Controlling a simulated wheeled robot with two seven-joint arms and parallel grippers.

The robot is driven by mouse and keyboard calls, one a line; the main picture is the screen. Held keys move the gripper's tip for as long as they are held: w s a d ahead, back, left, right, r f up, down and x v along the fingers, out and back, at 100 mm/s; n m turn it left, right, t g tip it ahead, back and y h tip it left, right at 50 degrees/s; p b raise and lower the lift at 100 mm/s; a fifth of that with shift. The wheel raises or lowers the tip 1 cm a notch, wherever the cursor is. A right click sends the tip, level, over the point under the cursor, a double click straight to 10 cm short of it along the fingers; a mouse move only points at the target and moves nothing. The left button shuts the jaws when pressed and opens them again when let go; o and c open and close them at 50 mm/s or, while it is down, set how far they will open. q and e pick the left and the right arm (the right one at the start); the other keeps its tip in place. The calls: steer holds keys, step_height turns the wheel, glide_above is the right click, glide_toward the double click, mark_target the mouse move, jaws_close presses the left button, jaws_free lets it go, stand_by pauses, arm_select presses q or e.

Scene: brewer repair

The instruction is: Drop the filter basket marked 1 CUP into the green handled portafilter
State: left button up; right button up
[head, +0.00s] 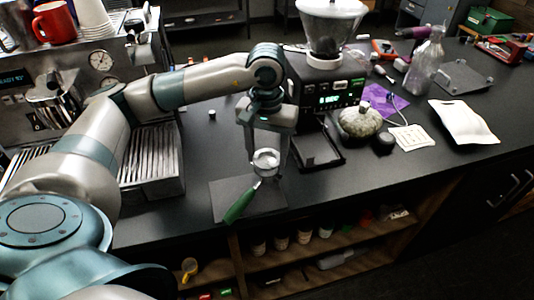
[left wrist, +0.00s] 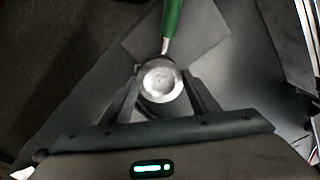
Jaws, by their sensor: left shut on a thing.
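The green handled portafilter (head: 240,203) lies on a dark mat with its handle toward the counter's front edge. In the left wrist view its green handle (left wrist: 171,18) points to the top. My left gripper (head: 266,160) points down over the portafilter's head, its two fingers on either side of a round silver metal basket (head: 266,156). The basket also shows between the fingers in the left wrist view (left wrist: 162,80). The gripper is shut on it. The basket is at or just above the portafilter's head; I cannot tell how deep it sits. No 1 CUP marking is legible. My right gripper is out of view.
A grinder (head: 325,85) stands behind the gripper, and the espresso machine's drip tray (head: 150,160) is to the left. The dark mat (head: 273,197) lies near the front edge.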

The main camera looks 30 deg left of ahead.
mark_target(264, 162)
arm_select(q)
steer(key=shift+f+b, duration=1)
steer(key=shift+b, duration=0.3)
stand_by(1.4)
steer(key=shift+a+f+b, duration=0.15)
steer(key=shift+f+b, duration=0.2)
steer(key=o, duration=1.1)
steer(key=shift+s+a, duration=0.1)
steer(key=o, duration=0.4)
steer(key=shift+a+f, duration=0.1)
steer(key=shift+f, duration=0.15)
steer(key=shift+o, duration=0.2)
steer(key=shift+d+r+p, duration=0.2)
steer(key=shift+r+p, duration=0.05)
steer(key=shift+r, duration=0.75)
steer(key=shift+d+r+p, duration=0.2)
steer(key=shift+r, duration=0.8)
steer(key=shift+r+p, duration=0.65)
steer(key=shift+r, duration=1.25)
